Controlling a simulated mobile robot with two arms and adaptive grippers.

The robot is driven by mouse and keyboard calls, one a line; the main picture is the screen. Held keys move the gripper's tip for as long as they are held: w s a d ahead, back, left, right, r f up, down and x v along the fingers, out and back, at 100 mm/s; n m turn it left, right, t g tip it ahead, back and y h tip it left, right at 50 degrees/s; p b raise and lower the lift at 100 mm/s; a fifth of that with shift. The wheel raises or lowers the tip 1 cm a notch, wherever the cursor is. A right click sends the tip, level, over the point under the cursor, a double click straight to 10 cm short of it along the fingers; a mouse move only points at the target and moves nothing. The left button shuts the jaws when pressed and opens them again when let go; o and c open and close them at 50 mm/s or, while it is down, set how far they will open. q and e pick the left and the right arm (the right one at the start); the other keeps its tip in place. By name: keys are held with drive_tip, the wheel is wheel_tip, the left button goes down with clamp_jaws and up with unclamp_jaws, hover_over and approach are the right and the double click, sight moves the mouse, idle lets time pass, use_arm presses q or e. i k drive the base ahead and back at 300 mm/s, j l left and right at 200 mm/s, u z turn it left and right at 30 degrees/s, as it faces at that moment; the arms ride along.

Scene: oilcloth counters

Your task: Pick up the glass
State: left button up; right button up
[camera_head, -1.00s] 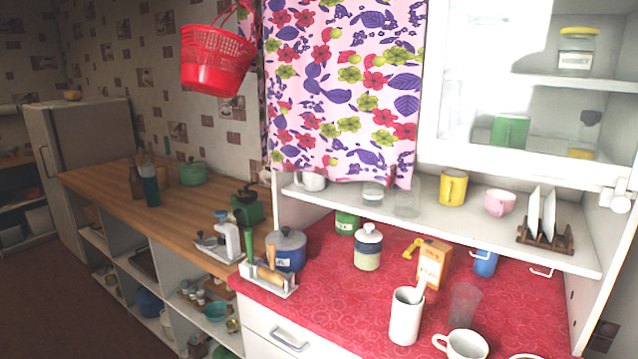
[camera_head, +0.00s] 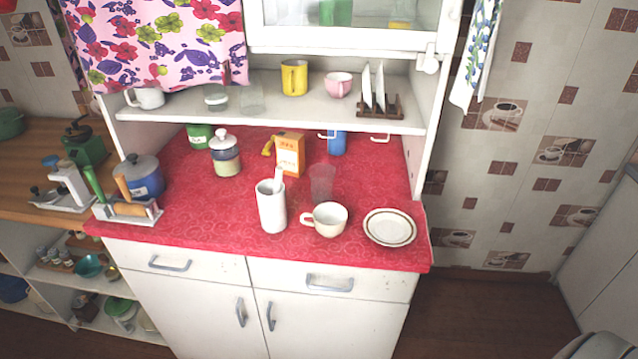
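A clear, faintly tinted glass (camera_head: 322,184) stands upright on the red patterned counter (camera_head: 375,178). It is behind the white cup (camera_head: 326,218) and right of the tall white holder (camera_head: 271,206). Its lower part is close to the cup's rim, and I cannot tell whether they touch. Neither of my grippers is in view.
A saucer (camera_head: 390,228) lies right of the cup. An orange box (camera_head: 290,154), a blue mug (camera_head: 337,143) and a lidded jar (camera_head: 225,155) stand behind. The shelf (camera_head: 300,112) overhangs the counter's back. The counter's front left centre is clear.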

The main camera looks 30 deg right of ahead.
sight(322, 177)
drive_tip(key=l+u, duration=0.35)
drive_tip(key=l, duration=1.85)
drive_tip(key=i, duration=0.05)
